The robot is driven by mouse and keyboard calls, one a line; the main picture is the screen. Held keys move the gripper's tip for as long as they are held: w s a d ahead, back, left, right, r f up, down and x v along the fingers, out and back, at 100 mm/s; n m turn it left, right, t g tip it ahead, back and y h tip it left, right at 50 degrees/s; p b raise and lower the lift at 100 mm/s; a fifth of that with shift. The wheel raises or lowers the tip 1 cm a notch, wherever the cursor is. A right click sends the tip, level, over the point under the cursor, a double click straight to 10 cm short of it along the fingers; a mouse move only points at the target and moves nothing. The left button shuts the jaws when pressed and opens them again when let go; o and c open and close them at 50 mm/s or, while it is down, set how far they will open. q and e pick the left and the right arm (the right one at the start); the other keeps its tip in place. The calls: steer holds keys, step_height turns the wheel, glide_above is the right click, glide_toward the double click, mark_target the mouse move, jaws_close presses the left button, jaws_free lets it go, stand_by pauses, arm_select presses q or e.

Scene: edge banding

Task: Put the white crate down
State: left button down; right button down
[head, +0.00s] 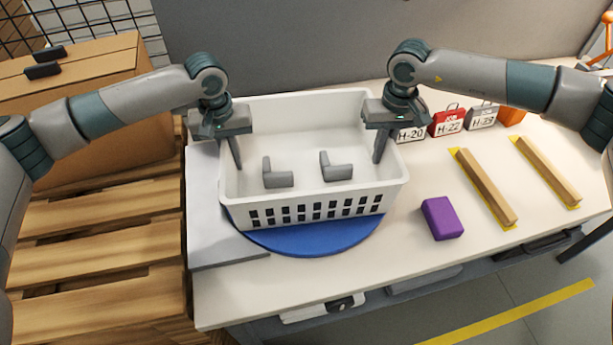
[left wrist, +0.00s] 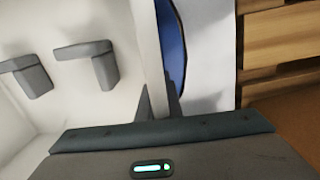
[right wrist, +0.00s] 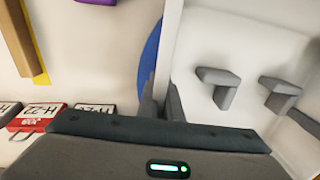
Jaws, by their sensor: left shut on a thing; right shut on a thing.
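The white crate (head: 318,206) is over the blue round mat (head: 315,240) on the table, with two grey L-shaped pieces (head: 277,173) (head: 337,166) inside. I cannot tell whether its base touches the mat. My left gripper (head: 237,160) is shut on the crate's left wall, which also shows in the left wrist view (left wrist: 150,50). My right gripper (head: 380,155) is shut on the crate's right wall, which also shows in the right wrist view (right wrist: 169,50). The crate looks about level.
A purple block (head: 442,218) lies right of the crate. Two wooden strips (head: 487,188) (head: 547,172) lie on yellow marks farther right. Tagged boxes (head: 448,121) stand behind. A grey-white panel (head: 215,225) lies left, beside a wooden pallet (head: 95,250) with a cardboard box (head: 80,120).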

arm_select(q)
steer(key=shift+a+f, duration=0.15)
steer(key=shift+f, duration=0.15)
arm_select(e)
steer(key=shift+d+f, duration=0.15)
steer(key=shift+f, duration=0.15)
arm_select(q)
steer(key=c, duration=1.9)
jaws_free()
steer(key=shift+c, duration=0.2)
arm_select(e)
steer(key=c, duration=1.9)
jaws_free()
steer(key=shift+c, duration=0.2)
arm_select(q)
steer(key=shift+r, duration=0.1)
steer(key=r, duration=1.2)
steer(key=shift+a, duration=0.2)
arm_select(e)
steer(key=shift+r, duration=0.1)
step_height(320, 180, up, 12)
steer(key=shift+d+f, duration=0.1)
steer(key=shift+d, duration=0.05)
